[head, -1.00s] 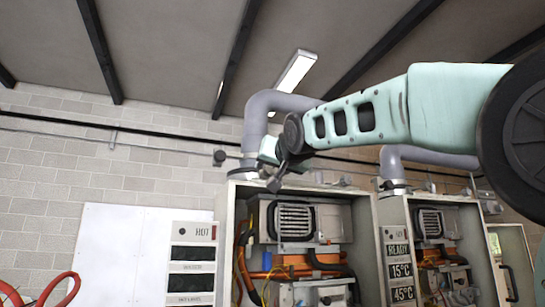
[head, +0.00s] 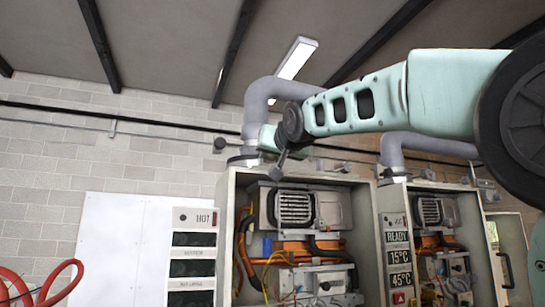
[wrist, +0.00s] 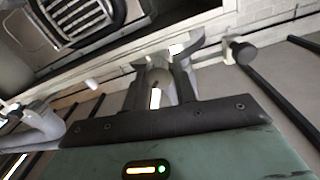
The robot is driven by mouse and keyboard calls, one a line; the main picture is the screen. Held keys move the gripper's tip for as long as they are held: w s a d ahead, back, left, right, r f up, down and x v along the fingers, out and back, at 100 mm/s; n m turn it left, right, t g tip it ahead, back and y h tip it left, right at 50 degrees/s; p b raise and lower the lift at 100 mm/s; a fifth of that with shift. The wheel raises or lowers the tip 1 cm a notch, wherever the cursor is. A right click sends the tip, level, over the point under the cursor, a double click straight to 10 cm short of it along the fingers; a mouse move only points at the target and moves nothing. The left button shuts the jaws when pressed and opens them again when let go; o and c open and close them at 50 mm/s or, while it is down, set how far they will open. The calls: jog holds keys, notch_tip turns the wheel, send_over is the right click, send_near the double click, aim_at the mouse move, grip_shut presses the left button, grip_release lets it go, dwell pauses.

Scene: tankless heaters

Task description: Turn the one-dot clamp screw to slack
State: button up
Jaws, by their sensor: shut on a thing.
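My gripper (head: 277,172) is at the front of the left heater's flue clamp (head: 243,160), just above the open cabinet. In the wrist view its fingers (wrist: 168,62) are closed around a small grey metal piece (wrist: 158,76), which seems to be part of the clamp screw. The fingers hide most of it, and I see no dot marks. The clamp is a band around the bottom of the grey flue pipe (head: 257,112). A dark round knob (head: 219,144) sticks out left of the clamp and also shows in the wrist view (wrist: 243,52).
The left heater cabinet (head: 225,225) stands open below my gripper. A second heater with its own flue clamp (head: 392,182) stands to the right.

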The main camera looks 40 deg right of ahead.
jog(key=shift+a+n+b, duration=0.1)
jog(key=shift+n+b, duration=2.1)
jog(key=shift+n, duration=2.1)
jog(key=o, duration=1)
jog(key=shift+f+b+v, duration=0.1)
jog(key=shift+b+v, duration=2.95)
jog(key=shift+v, duration=1.35)
jog(key=shift+f+b+v, duration=0.15)
jog(key=shift+b+v, duration=2.85)
jog(key=shift+v, duration=1.35)
